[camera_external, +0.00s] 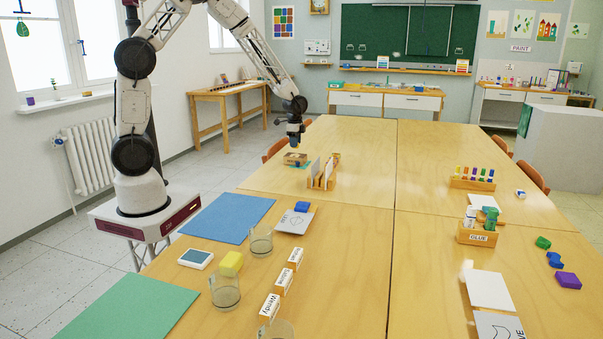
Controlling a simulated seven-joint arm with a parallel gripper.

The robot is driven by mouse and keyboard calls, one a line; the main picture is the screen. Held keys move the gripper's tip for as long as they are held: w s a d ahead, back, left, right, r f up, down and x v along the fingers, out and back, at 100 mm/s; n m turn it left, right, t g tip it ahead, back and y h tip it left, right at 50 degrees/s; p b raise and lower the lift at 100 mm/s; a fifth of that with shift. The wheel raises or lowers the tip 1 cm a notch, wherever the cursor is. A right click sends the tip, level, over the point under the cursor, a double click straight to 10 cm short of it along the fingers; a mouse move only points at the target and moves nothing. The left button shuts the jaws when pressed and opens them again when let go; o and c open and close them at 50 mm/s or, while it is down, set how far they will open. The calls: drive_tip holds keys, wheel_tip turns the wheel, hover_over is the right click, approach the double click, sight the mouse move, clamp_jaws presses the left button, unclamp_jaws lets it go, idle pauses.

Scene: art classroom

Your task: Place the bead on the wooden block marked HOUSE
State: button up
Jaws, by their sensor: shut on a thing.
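My gripper (295,141) hangs over the far left part of the table, pointing down. It is shut on a small blue thing that looks like the bead (295,148), though it is too small to be sure. Just below it stands a low wooden piece (294,159) with something darker on it. I cannot tell whether the held thing touches this piece. I cannot read the word HOUSE on any block, so I cannot tell which one is marked.
A wooden holder (322,182) with upright cards stands close to the right of my gripper. Nearer are name blocks (283,282), clear beakers (225,291), a blue mat (228,217) and a green mat (127,308). The table's far middle is clear.

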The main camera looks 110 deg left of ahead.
sight(296, 155)
idle(0.3)
drive_tip(key=shift+f, duration=1.75)
drive_tip(key=shift+f, duration=0.15)
drive_tip(key=o, duration=0.9)
drive_tip(key=shift+r, duration=0.2)
wheel_tip(296, 155, up, 12)
